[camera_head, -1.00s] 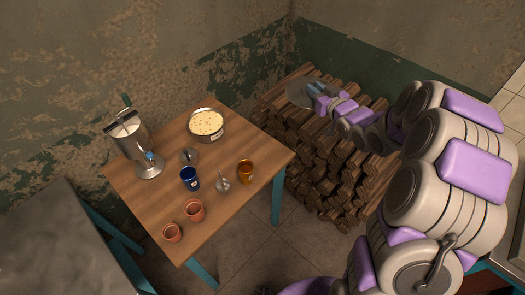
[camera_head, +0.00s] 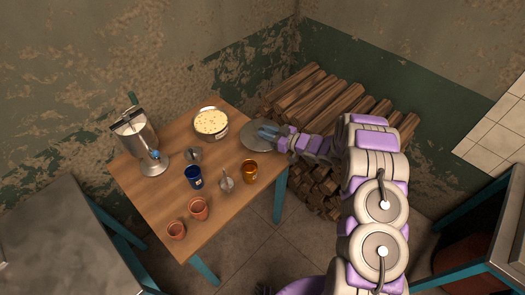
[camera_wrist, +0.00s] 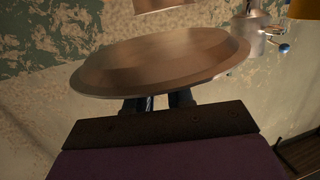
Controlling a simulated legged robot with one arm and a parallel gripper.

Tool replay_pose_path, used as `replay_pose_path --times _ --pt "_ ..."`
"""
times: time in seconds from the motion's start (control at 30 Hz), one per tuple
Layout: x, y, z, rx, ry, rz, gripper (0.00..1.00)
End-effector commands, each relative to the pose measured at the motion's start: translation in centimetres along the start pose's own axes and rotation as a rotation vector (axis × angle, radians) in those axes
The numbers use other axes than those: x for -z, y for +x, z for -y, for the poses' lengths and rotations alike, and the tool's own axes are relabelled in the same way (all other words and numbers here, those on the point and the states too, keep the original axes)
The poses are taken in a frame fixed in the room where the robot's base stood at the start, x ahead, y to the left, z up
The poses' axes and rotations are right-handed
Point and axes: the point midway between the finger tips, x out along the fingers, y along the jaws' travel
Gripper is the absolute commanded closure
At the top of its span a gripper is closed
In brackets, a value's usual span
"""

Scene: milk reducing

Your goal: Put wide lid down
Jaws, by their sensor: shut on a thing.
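The wide lid (camera_head: 258,136) is a round, flat metal disc at the right back corner of the wooden table (camera_head: 226,160). In the wrist view the lid (camera_wrist: 160,62) fills the upper middle, its rim close to my fingers. My gripper (camera_head: 270,132) is shut on the lid at its right side. The fingers show dark below the lid in the wrist view (camera_wrist: 160,102). I cannot tell whether the lid touches the tabletop. The wide metal pot (camera_head: 211,123), holding pale speckled contents, stands open to the left of the lid.
A metal dispenser (camera_head: 137,140) with a blue-knobbed tap stands at the table's left back. A small lid (camera_head: 194,155), blue mug (camera_head: 194,177), small metal item (camera_head: 227,182), orange mug (camera_head: 249,171) and two clay cups (camera_head: 198,209) stand forward. Stacked logs (camera_head: 315,100) are behind right.

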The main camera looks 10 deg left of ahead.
Motion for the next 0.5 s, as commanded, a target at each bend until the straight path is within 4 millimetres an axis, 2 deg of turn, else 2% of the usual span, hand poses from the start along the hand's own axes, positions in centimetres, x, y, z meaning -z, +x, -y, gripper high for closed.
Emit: replay_pose_path --times 0.3,0.5 --pt "-4.8 0.8 0.2 0.003 0.003 0.002 1.0" --pt "-6.4 1.0 0.2 0.003 0.002 0.002 1.0"
